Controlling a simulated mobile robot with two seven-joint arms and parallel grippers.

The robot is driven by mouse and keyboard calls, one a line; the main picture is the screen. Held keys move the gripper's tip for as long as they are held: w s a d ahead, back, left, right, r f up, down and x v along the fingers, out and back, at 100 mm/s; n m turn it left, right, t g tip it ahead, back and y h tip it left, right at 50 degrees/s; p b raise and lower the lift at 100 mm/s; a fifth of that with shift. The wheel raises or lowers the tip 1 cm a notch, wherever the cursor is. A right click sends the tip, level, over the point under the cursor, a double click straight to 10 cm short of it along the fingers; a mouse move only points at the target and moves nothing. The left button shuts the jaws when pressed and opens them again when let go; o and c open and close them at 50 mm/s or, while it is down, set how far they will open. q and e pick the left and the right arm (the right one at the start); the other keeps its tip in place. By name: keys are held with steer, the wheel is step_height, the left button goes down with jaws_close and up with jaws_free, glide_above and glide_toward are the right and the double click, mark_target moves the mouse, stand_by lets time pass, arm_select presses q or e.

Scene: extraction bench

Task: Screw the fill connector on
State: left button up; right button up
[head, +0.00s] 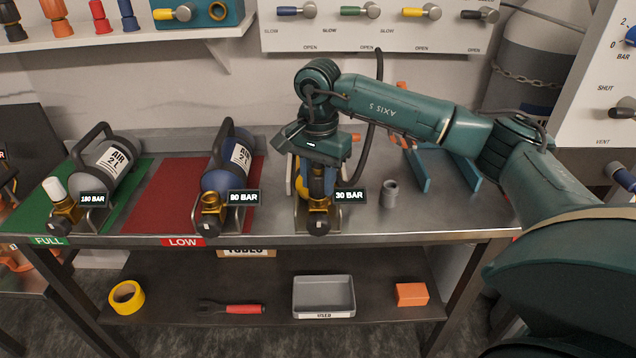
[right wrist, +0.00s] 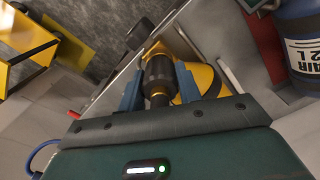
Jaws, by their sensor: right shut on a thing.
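My right gripper (head: 318,184) points down over the front of the yellow cylinder (head: 302,184) labelled 30 BAR. In the right wrist view its blue fingers (right wrist: 158,88) are shut on a dark ribbed fitting, apparently the fill connector (right wrist: 158,70). The connector is at the cylinder's brass valve (head: 319,204); I cannot tell whether its thread is engaged. A dark hose (head: 371,125) hangs behind my arm near the gripper. The arm hides most of the yellow cylinder. My left gripper is not in view.
A blue cylinder (head: 222,172) marked 90 BAR lies on the red LOW mat (head: 150,207). A grey cylinder (head: 108,160) marked 180 BAR, with a white cap, lies on the green FULL mat (head: 28,215). A small grey cup (head: 390,194) and a blue stand (head: 462,170) are to the right.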

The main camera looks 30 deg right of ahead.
steer(key=shift+c, duration=1.3)
steer(key=m+p, duration=0.1)
steer(key=m, duration=0.9)
steer(key=shift+p, duration=0.4)
steer(key=m+p, duration=0.1)
steer(key=m, duration=0.3)
steer(key=shift+m, duration=0.4)
steer(key=m+p, duration=0.1)
steer(key=m, duration=0.5)
steer(key=m+p, duration=0.1)
steer(key=m, duration=0.3)
steer(key=shift+m+p, duration=0.3)
steer(key=shift+m, duration=0.1)
steer(key=shift+f+m, duration=0.1)
steer(key=shift+m, duration=0.9)
